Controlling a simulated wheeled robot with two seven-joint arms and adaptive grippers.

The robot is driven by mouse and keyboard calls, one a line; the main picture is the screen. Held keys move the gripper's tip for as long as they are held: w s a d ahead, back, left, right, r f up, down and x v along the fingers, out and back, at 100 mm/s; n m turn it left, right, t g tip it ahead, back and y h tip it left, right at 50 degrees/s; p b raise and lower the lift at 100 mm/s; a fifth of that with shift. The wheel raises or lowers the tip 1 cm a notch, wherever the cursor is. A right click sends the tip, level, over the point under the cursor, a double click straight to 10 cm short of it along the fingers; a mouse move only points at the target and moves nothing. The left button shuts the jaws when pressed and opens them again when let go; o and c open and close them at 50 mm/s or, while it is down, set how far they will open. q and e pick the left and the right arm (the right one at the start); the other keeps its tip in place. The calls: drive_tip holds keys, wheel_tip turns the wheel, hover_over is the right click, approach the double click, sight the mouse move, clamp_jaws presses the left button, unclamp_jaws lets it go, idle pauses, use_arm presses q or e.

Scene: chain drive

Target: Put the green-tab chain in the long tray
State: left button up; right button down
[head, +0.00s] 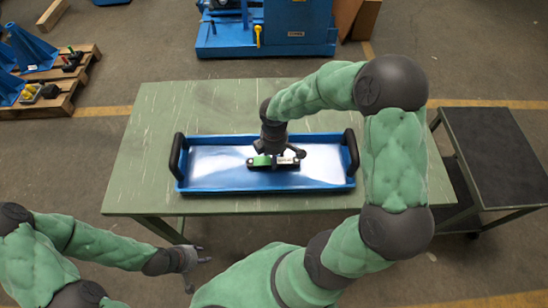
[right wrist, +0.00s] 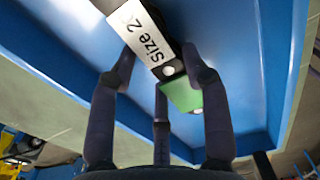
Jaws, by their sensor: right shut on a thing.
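The green-tab chain (head: 287,162) is a short dark piece with a green tab and a white label, reading "Size 2" in the right wrist view (right wrist: 150,40). It is over the middle of the long blue tray (head: 215,186), inside its walls from above. I cannot tell whether it touches the tray floor. My right gripper (head: 277,153) points down and is shut on the chain; its fingers straddle it in the right wrist view. My left gripper (head: 200,262) is open and empty, off the table's front edge at lower left.
The tray has black handles at both ends and lies on a green table (head: 140,170). The table is bare around it. A dark cart (head: 500,150) stands at right. Pallets with blue parts (head: 35,50) and a blue machine (head: 290,30) are behind.

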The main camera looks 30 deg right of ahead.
drive_tip(key=shift+f, duration=0.1)
drive_tip(key=c, duration=0.6)
unclamp_jaws()
drive_tip(key=shift+f, duration=0.1)
wheel_tip(320, 180, up, 12)
drive_tip(key=p, duration=0.3)
drive_tip(key=shift+p, duration=0.4)
